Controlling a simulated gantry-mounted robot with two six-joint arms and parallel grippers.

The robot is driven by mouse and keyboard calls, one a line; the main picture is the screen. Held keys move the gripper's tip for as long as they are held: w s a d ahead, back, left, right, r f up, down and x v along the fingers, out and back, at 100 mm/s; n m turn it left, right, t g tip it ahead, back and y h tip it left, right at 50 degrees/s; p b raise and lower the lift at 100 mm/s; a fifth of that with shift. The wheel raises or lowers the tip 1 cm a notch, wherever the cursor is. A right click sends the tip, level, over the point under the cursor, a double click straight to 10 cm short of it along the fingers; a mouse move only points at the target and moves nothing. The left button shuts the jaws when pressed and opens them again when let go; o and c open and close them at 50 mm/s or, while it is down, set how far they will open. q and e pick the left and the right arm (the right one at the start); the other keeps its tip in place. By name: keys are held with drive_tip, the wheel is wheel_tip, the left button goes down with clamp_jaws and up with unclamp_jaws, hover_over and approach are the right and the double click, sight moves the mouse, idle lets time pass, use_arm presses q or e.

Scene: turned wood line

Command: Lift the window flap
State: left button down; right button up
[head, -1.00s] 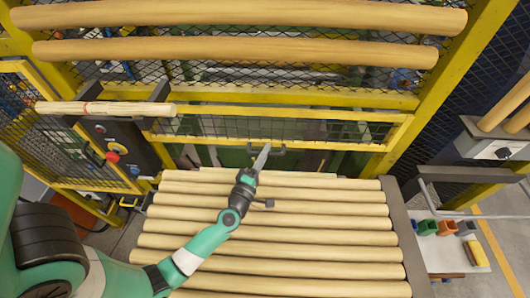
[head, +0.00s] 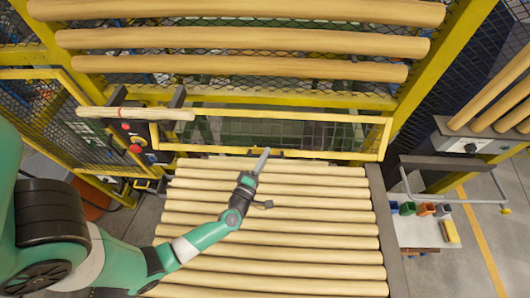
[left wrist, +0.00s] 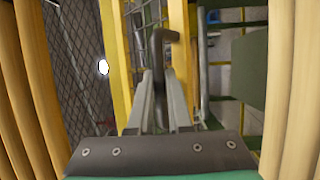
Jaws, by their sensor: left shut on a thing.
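The window flap (head: 345,120) is a wide yellow frame with mesh, in the guard behind the roller-like row of wooden rods in the head view. Its lower bar stands out toward me, over the far edge of the rods, so it looks tilted. A dark handle (left wrist: 161,40) sits on its lower bar. My left gripper (head: 264,155) reaches up to that handle and is shut on it. In the left wrist view the fingers (left wrist: 160,85) are close together at the hooked handle; the exact grip is partly hidden. My right gripper is not in view.
Turned wooden rods (head: 275,215) fill the bed below the flap. More rods (head: 240,40) lie across above it. A single rod (head: 135,113) rests on dark brackets at left, near a red button (head: 136,149). Small coloured bins (head: 425,209) stand at right.

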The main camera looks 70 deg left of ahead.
use_arm(q)
drive_tip(key=shift+s+d+r+p, duration=0.1)
drive_tip(key=shift+d+r+p, duration=0.15)
drive_tip(key=shift+r, duration=0.2)
drive_tip(key=shift+s+d+r+p, duration=0.15)
drive_tip(key=shift+r+p, duration=0.1)
drive_tip(key=shift+r, duration=0.2)
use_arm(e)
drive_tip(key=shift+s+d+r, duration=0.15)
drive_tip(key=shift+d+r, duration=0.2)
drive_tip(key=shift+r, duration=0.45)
use_arm(q)
drive_tip(key=c, duration=0.9)
unclamp_jaws()
drive_tip(key=shift+w+a, duration=0.15)
drive_tip(key=shift+o, duration=0.3)
drive_tip(key=shift+f, duration=0.1)
drive_tip(key=v, duration=1.1)
drive_tip(key=shift+s+d, duration=0.25)
drive_tip(key=shift+d, duration=0.05)
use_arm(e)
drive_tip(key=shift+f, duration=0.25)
